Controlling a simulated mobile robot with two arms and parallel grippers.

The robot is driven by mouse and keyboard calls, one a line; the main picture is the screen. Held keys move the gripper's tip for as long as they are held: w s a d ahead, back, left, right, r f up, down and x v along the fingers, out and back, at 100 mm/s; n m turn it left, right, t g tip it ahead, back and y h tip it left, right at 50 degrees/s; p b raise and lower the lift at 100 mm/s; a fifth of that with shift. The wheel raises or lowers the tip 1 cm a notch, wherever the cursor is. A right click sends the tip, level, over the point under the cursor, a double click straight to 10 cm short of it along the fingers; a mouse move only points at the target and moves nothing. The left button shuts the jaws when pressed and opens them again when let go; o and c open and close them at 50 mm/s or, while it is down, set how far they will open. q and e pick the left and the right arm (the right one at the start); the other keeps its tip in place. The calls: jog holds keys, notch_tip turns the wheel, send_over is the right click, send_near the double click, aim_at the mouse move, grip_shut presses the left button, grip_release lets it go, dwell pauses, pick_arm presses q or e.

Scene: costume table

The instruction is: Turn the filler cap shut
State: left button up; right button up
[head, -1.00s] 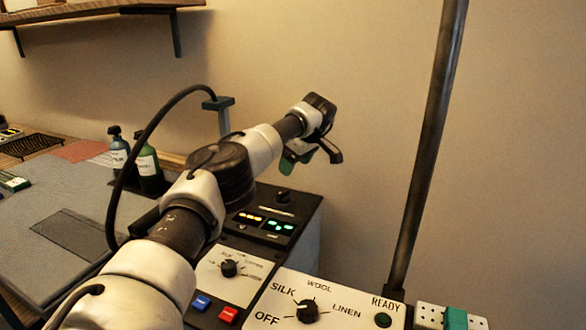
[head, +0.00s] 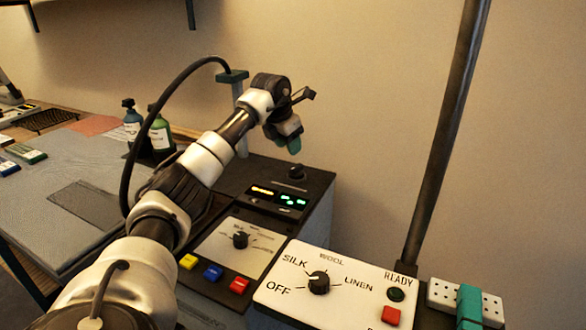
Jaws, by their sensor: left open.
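A black round knob, which looks like the filler cap (head: 297,172), sits on the back of the dark machine top (head: 262,172), behind the lit displays. Whether it is turned shut or not I cannot tell. My left gripper (head: 289,143) hangs in the air above and slightly left of this knob, its green fingertips pointing down. It is open, appears empty and looks apart from the knob. My right gripper is not in view.
A white panel (head: 330,262) with a SILK/WOOL/LINEN dial is at front right, before a dark upright pole (head: 443,150). Yellow, blue and red (head: 239,285) buttons line the machine's front. Two bottles (head: 160,135) stand left behind my arm. A teal-banded white block (head: 440,292) is at right.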

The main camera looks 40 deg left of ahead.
aim_at(294, 168)
pick_arm(q)
jog(key=shift+n+t, duration=0.3)
jog(key=shift+n, duration=0.5)
jog(key=x, duration=0.6)
jog(key=a+x, duration=0.1)
jog(key=x, duration=0.2)
jog(key=shift+s+f, duration=0.1)
jog(key=shift+f, duration=0.25)
jog(key=shift+c, duration=0.3)
grip_shut()
